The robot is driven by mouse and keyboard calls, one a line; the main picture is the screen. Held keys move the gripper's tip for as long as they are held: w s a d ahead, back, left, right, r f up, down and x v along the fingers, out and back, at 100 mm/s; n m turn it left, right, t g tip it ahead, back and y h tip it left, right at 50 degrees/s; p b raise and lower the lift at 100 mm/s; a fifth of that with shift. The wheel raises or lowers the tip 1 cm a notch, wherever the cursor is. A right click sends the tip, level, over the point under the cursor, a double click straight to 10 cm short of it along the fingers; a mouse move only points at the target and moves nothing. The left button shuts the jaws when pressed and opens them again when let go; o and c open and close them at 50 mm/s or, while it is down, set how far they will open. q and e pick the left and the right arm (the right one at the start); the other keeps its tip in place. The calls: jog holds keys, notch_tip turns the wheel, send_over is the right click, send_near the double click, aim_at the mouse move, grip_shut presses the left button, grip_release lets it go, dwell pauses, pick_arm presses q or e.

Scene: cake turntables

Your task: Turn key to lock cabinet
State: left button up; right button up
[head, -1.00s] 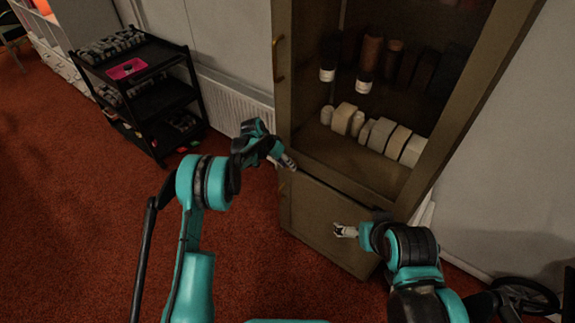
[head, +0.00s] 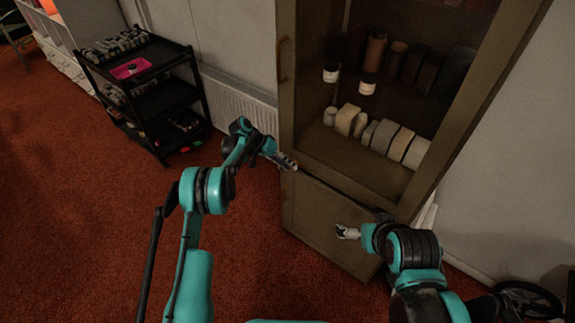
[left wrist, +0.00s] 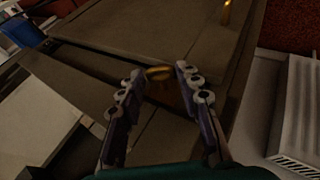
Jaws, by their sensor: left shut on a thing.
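The brown cabinet (head: 325,222) stands ahead, with a lower door under an open-looking upper section. My left gripper (head: 290,163) is at the left edge of its front, near the top of the lower door. In the left wrist view, a small gold key (left wrist: 158,73) sits between the fingertips of my left gripper (left wrist: 160,76), which is shut on it. The keyhole is hidden, so I cannot tell how deep the key sits. My right gripper (head: 347,232) is in front of the lower door; its finger opening is too small to read.
Pale blocks (head: 385,137) and dark rolls stand on the cabinet shelves. A black shelf cart (head: 150,85) is at the left, and a white radiator (head: 237,100) is behind. Red carpet is clear at the left. A wheel (head: 528,300) lies at the lower right.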

pick_arm(q)
jog(key=o, duration=1.2)
jog(key=shift+c, duration=0.2)
jog(key=v, duration=1.2)
